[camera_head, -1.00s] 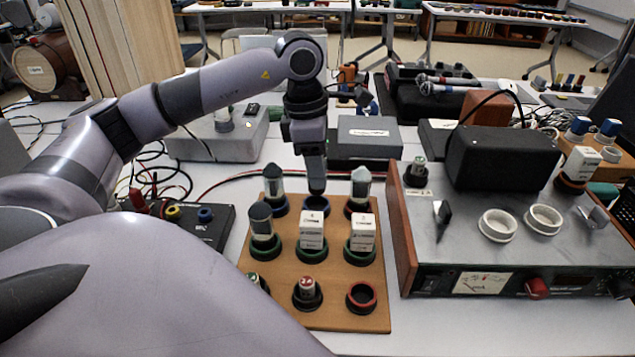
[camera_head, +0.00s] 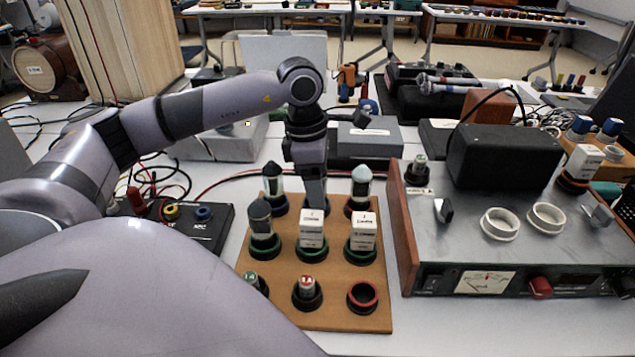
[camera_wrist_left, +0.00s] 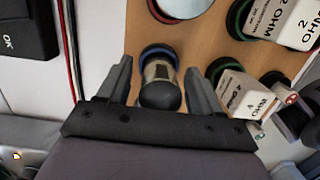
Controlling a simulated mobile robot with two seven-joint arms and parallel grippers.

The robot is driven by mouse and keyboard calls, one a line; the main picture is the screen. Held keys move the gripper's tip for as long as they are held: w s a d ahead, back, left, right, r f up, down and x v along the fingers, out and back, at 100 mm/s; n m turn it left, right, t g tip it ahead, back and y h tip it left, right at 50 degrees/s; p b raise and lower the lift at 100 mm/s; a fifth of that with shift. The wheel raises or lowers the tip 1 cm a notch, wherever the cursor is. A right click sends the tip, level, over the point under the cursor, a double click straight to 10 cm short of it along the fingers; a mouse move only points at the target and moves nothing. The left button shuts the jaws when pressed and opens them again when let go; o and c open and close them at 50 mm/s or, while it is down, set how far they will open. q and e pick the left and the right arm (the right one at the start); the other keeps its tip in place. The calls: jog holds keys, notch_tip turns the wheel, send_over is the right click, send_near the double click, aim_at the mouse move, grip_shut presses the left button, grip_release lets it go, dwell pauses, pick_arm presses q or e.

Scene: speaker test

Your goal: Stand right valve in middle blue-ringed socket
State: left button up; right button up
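In the head view my left gripper (camera_head: 316,203) points down at the middle blue-ringed socket at the back of the board. In the wrist view its fingers (camera_wrist_left: 160,68) stand open on both sides of a dark-domed valve (camera_wrist_left: 160,92), with visible gaps. The valve's base is within the blue ring (camera_wrist_left: 152,49); I cannot tell if it is fully seated. In the head view the near finger hides this valve. A dark-tipped valve (camera_head: 273,182) stands at back left and a pale-tipped valve (camera_head: 361,182) at back right. My right gripper is not in view.
The wooden board (camera_head: 335,268) also holds a green-ringed valve (camera_head: 261,220), white blocks (camera_head: 311,228) (camera_head: 363,231) and an empty red-ringed socket (camera_head: 362,297).

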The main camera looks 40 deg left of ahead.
pick_arm(q)
jog(key=shift+r, duration=0.35)
jog(key=r, duration=0.4)
jog(key=r+p, duration=0.1)
jog(key=r, duration=0.3)
jog(key=s+a+r+p, duration=0.1)
jog(key=r, duration=0.3)
jog(key=shift+a, duration=0.1)
